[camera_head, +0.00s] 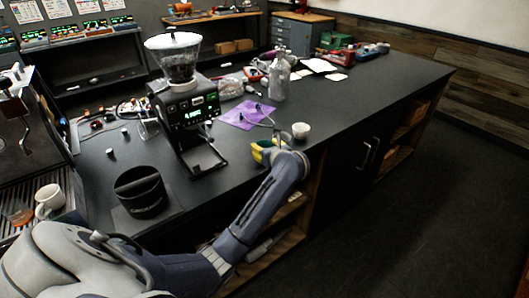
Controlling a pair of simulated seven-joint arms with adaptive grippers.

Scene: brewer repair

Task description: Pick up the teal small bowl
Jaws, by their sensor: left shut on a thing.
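My left arm comes in from the lower left, and its wrist bends over the front edge of the counter. My left gripper (274,149) is mostly hidden by the wrist and is shut on a small yellow and greenish thing (259,153). I cannot tell whether this is the teal small bowl, as only a part of it shows. A small pale bowl or cup (301,131) stands upright on the counter just behind the wrist; it looks whitish, not teal. No clearly teal bowl shows elsewhere. My right gripper is not in view.
A coffee grinder (185,110) stands left of the gripper, with a purple cloth (246,114) behind it. A black round bin (139,192) stands near the counter's front, and a white mug (49,201) at far left. A clear bottle (279,78) stands farther back. The counter's right part (385,90) is clear.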

